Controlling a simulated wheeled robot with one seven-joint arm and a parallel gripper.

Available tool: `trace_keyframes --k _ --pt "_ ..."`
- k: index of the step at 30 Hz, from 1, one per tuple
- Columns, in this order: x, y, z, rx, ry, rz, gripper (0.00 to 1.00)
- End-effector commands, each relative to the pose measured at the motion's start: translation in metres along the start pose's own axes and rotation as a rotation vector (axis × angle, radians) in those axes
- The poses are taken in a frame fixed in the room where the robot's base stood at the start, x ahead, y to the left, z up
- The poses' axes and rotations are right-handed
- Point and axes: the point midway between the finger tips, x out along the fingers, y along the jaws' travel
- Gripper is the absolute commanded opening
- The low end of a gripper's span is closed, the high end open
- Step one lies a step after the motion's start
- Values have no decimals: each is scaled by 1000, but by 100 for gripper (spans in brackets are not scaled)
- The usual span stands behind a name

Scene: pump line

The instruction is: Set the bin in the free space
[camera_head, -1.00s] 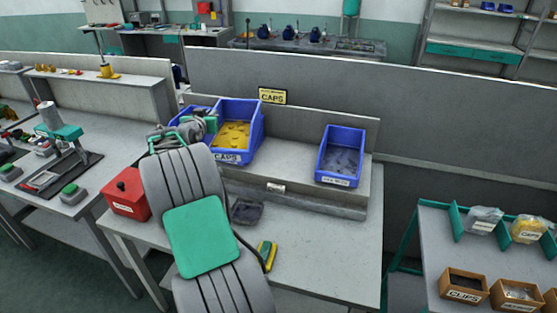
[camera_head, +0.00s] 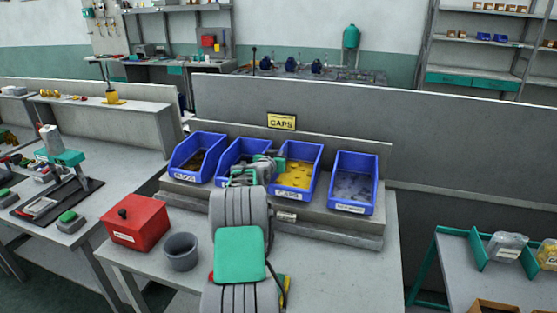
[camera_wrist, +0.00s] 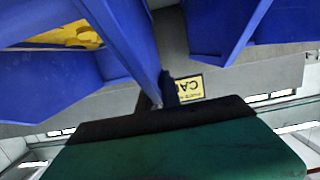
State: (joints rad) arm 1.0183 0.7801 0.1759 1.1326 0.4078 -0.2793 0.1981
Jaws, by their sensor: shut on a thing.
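The blue CAPS bin (camera_head: 283,190) with yellow caps is third from left in a row of blue bins on the raised shelf of the bench. It looks upright, between the second bin (camera_head: 233,153) and the right-hand bin (camera_head: 337,200). I cannot tell whether its base touches the shelf. My gripper (camera_head: 273,167) is at its left side, shut on the bin's wall, partly hidden by my arm. In the wrist view, upside down, the held wall (camera_wrist: 125,35) runs to the dark fingertips, with yellow caps on its left.
A yellow CAPS sign (camera_head: 282,121) stands behind the row. The PLUGS bin (camera_head: 186,172) is at the left end. A red box (camera_head: 138,225) and a grey cup (camera_head: 181,252) stand on the bench front left. A grey partition (camera_head: 330,100) rises behind.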

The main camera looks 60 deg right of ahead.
Motion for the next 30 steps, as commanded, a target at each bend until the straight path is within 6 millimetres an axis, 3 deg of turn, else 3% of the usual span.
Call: trace_keyframes --k 3,12,13,20,30 --pt "3 -1 14 -2 2 -1 0" --pt "3 -3 18 -1 4 -3 0" --pt "3 -3 20 -2 -1 -3 11" --pt "3 -3 19 -2 -1 -3 29" --pt "-1 -3 17 -2 -1 -4 30"
